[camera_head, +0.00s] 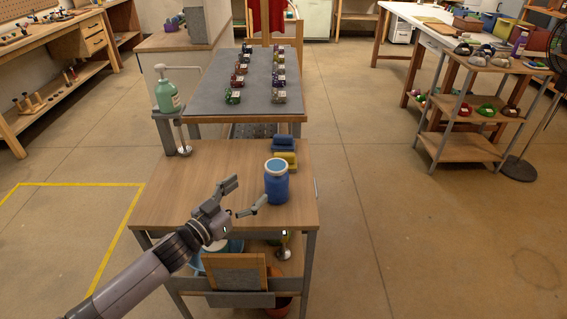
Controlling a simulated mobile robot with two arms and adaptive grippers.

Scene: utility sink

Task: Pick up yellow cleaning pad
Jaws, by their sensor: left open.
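The yellow cleaning pad (285,160) lies on the wooden table top, behind the blue jar. Blue folded pads (283,142) lie right behind it. My left gripper (248,197) is open and empty over the front of the table, left of and nearer than the jar. It is apart from the yellow pad. My right gripper is not in view.
The wooden table top (190,185) is clear on its left. A grey-topped bench (255,75) with several small items stands behind. Bins and a board (236,272) are below the table.

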